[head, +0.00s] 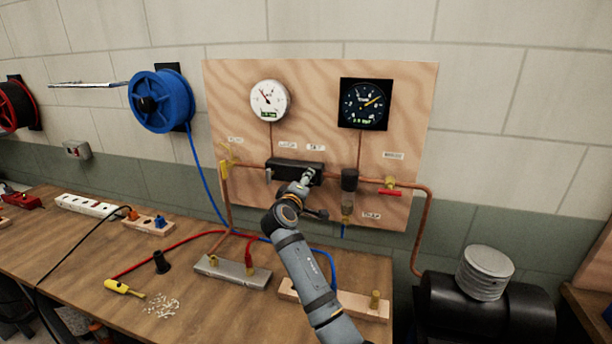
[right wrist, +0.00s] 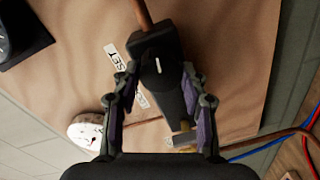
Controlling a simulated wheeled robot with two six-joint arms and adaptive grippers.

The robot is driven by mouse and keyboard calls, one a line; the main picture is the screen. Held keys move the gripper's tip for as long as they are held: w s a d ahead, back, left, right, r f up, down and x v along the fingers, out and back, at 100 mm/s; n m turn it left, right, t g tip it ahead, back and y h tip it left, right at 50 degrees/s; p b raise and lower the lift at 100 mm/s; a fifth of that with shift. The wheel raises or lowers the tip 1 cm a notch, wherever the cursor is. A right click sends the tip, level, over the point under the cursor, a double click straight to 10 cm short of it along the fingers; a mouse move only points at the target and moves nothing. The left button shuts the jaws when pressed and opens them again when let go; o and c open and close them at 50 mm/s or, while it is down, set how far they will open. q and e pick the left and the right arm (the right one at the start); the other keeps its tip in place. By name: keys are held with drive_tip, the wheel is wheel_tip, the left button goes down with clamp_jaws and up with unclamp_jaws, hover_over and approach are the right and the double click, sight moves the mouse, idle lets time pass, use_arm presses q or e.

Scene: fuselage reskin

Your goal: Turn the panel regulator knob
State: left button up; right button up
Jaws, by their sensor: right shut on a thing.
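The panel regulator is a black block (head: 283,163) on the wooden board, below the two gauges; its black body also shows in the right wrist view (right wrist: 170,50). The regulator knob (right wrist: 157,68) is round and dark with a white pointer mark. My right gripper (head: 308,177) reaches up to the regulator's right end and hides the knob in the head view. In the right wrist view its fingers (right wrist: 158,76) stand on either side of the knob, shut on it. The "SET" label (right wrist: 117,57) lies beside it. My left gripper is not in view.
A white gauge (head: 268,100) and a black gauge (head: 364,104) hang above. A red-handled valve (head: 390,188) and copper pipes are to the right. The bench (head: 75,240) below carries a yellow screwdriver (head: 122,288), hoses and a metal manifold (head: 232,272).

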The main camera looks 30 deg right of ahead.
drive_tip(key=shift+n+p, duration=2)
drive_tip(key=shift+n, duration=0.7)
drive_tip(key=shift+f, duration=0.1)
drive_tip(key=o, duration=1.1)
drive_tip(key=shift+o, duration=0.2)
drive_tip(key=shift+a, duration=0.1)
drive_tip(key=v, duration=0.7)
drive_tip(key=shift+a, duration=0.25)
